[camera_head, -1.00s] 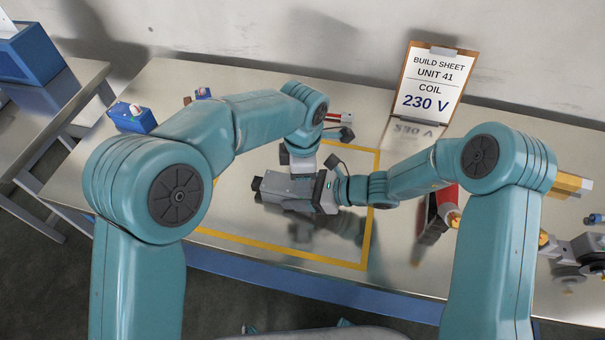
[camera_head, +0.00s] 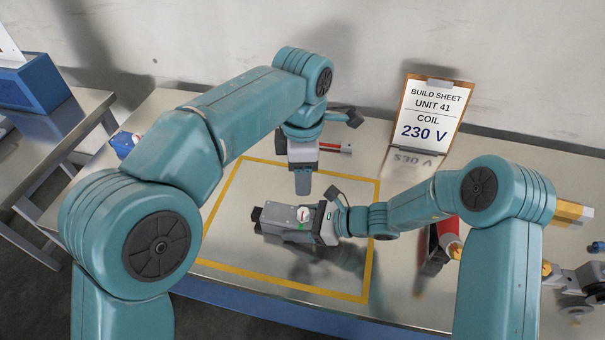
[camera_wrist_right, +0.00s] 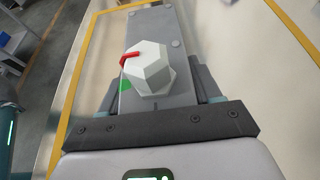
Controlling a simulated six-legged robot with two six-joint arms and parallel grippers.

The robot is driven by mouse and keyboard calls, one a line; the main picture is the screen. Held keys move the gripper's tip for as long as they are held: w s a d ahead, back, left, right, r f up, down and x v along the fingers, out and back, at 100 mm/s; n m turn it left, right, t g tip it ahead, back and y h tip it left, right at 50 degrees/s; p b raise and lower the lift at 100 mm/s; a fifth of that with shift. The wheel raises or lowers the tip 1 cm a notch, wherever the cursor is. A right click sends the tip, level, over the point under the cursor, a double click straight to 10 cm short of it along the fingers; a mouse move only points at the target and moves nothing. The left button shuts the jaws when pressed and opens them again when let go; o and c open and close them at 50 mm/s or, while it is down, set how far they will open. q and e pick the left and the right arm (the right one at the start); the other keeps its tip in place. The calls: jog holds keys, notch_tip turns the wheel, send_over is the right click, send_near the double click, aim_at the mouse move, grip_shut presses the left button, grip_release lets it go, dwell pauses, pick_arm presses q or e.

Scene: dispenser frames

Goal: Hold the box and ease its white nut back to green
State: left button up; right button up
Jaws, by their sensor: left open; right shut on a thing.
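The box (camera_head: 278,213) is a grey block over the steel table inside the yellow outline. The white nut (camera_wrist_right: 148,68) is a hexagonal knob on its top, with a red pointer (camera_wrist_right: 130,57) at its upper left in the right wrist view. A green mark (camera_wrist_right: 125,86) lies on the box top at the nut's left, below the pointer and apart from its tip. The nut also shows in the head view (camera_head: 303,214). My right gripper (camera_head: 318,224) is shut on the box's right end. My left gripper (camera_head: 303,185) is open and empty, behind and above the box, clear of the nut.
A clipboard (camera_head: 427,118) reading "COIL 230 V" stands at the back right. A red thing (camera_head: 449,232) is right of the outline, beneath my right arm. A blue box (camera_head: 124,143) is at the left. The yellow outline (camera_head: 372,265) encloses mostly bare table.

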jog(key=o, duration=1.3)
jog(key=shift+c, duration=0.2)
jog(key=shift+d, duration=0.1)
